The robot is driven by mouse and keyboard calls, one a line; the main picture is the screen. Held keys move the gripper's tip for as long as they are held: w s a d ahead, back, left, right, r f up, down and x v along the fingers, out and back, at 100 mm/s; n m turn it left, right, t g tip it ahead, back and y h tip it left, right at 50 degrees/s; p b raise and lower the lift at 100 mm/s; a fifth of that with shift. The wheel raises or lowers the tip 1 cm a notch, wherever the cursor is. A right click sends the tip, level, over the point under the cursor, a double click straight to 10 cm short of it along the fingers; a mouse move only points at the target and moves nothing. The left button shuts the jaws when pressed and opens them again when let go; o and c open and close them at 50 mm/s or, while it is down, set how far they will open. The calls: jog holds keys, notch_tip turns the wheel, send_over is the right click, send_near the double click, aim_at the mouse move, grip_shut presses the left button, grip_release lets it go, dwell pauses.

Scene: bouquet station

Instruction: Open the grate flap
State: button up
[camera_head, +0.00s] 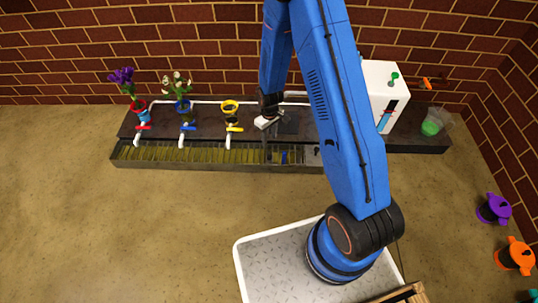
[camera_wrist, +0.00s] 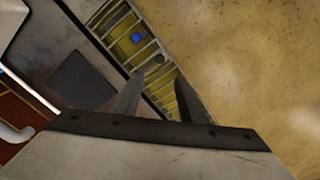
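The slatted grate (camera_head: 190,154) covers a long trough along the front of the dark bench. It also runs diagonally through the wrist view (camera_wrist: 113,20). I cannot clearly tell the flap's outline. My gripper (camera_head: 267,148) points down over the trough. In the wrist view its two fingers (camera_wrist: 160,80) stand apart with nothing seen between them, over or at the slats. I cannot tell whether they touch. A small blue thing (camera_wrist: 137,38) lies at the slats just beyond the fingers; the head view shows it too (camera_head: 284,157). My arm hides part of the bench.
A dark square plate (camera_wrist: 82,80) lies on the bench beside the trough. Red, blue and yellow taps (camera_head: 233,129) stand left of my gripper, with flowers behind two. A white box (camera_head: 384,85) and a green-filled vessel (camera_head: 431,127) stand right. Floor in front is clear.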

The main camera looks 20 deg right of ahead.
aim_at(269, 156)
notch_tip(269, 156, down, 14)
jog(key=shift+f, duration=0.15)
dwell(0.5)
grip_shut()
